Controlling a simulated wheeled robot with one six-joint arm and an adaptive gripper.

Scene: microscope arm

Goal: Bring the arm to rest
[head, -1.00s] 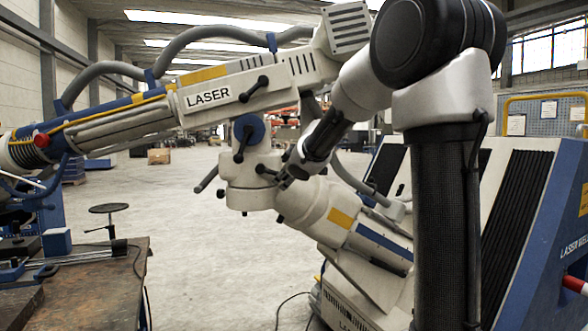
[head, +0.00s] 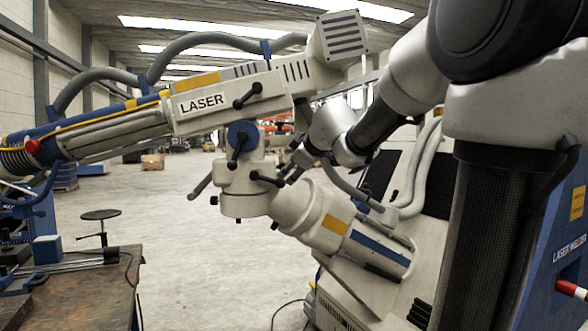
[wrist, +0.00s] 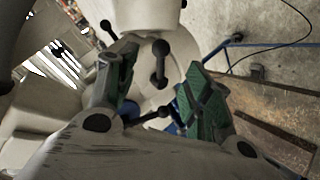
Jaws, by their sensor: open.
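The laser machine's jointed arm (head: 225,100), cream with a "LASER" label, stretches from upper middle to the left edge in the head view. Below it hangs a round joint housing (head: 246,204) with several black ball-ended levers, one of them a lever (head: 264,179) pointing right. My gripper (head: 288,172) is just right of that lever. In the wrist view my gripper (wrist: 162,88) is open, its green-padded fingers apart. A black ball-ended lever (wrist: 159,63) shows between the fingers, and another (wrist: 155,114) lies lower. I cannot tell whether either finger touches them.
A worn workbench (head: 95,300) with blue tools stands at lower left, a black stool (head: 100,214) behind it. The cream and blue laser welder body (head: 375,290) fills the lower right behind my arm. Open concrete floor (head: 200,265) lies between.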

